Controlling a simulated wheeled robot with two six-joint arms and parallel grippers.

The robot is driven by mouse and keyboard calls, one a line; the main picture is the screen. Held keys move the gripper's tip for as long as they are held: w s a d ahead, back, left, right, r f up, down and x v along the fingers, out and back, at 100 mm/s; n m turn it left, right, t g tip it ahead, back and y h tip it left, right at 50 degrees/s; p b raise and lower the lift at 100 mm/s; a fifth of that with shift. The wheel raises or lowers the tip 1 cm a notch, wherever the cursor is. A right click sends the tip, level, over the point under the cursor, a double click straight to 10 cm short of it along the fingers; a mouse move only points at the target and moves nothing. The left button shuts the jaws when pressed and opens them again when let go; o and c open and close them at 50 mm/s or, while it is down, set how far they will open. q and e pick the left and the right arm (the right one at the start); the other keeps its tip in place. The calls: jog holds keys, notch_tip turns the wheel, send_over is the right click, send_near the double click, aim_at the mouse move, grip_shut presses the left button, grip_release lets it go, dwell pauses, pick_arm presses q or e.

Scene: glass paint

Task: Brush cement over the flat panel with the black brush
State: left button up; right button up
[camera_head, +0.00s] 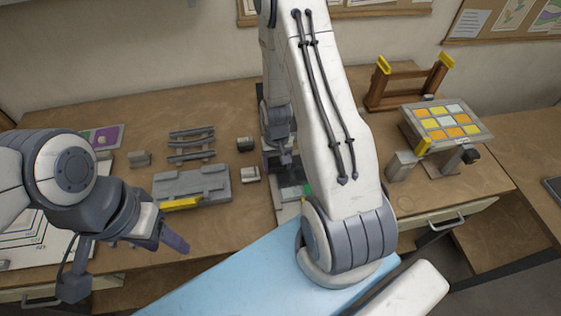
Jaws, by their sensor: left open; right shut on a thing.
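My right gripper (283,162) is low over a pale flat panel (286,213) on the middle of the bench, partly behind my own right arm. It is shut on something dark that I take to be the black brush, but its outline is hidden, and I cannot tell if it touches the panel. Green patches show on the panel beside my arm; cement is not clear to see. My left gripper (155,232) is open and empty at the bench's front edge, apart from the panel.
A grey block with a yellow bar (192,186) and grey racks (191,145) lie left of the panel. A tilted stand with orange, yellow and white tiles (455,110) and a wooden frame (408,84) stand at right. Papers (35,240) lie at left. Bare wood shows between.

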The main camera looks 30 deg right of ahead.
aim_at(276, 160)
jog(key=shift+w+a+r+p, duration=0.15)
jog(key=shift+a+p, duration=0.1)
jog(key=shift+p, duration=0.15)
notch_tip(276, 160, up, 2)
jog(key=shift+d+r+p, duration=0.1)
jog(key=shift+r+p, duration=0.1)
jog(key=shift+p, duration=0.45)
jog(key=shift+r+p, duration=0.6)
jog(key=shift+r, duration=0.05)
jog(key=shift+r+p, duration=1.4)
jog(key=shift+r, duration=0.45)
jog(key=shift+f, duration=0.2)
